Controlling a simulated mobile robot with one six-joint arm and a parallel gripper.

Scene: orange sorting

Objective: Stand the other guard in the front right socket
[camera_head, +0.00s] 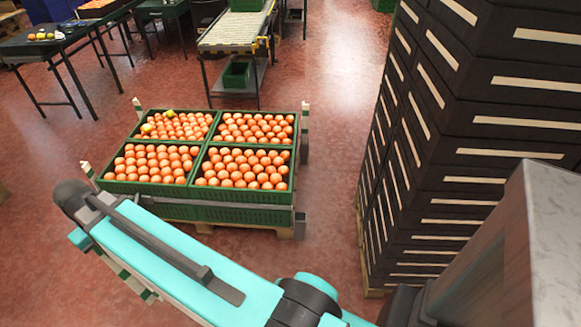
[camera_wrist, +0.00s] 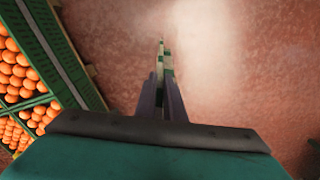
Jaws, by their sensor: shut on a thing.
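My gripper (camera_wrist: 163,92) is shut on a slim guard (camera_wrist: 161,57) with pale and green bands, which sticks out beyond the fingertips over bare floor. In the head view my arm hides the gripper; a pale and green banded piece (camera_head: 137,284) shows below the arm, perhaps part of the guard. The crate stack stands on a pallet (camera_head: 286,233). A grey socket (camera_head: 300,225) shows low at its front right corner, with no guard standing in it. Pale-topped guards stand at the back right (camera_head: 305,118), back left (camera_head: 137,105) and front left (camera_head: 88,170).
Green crates (camera_head: 245,207) full of oranges fill the pallet; they also show at the left in the wrist view (camera_wrist: 58,50). A tall stack of black crates (camera_head: 455,120) stands to the right, with floor between. A roller conveyor (camera_head: 232,32) and tables are behind.

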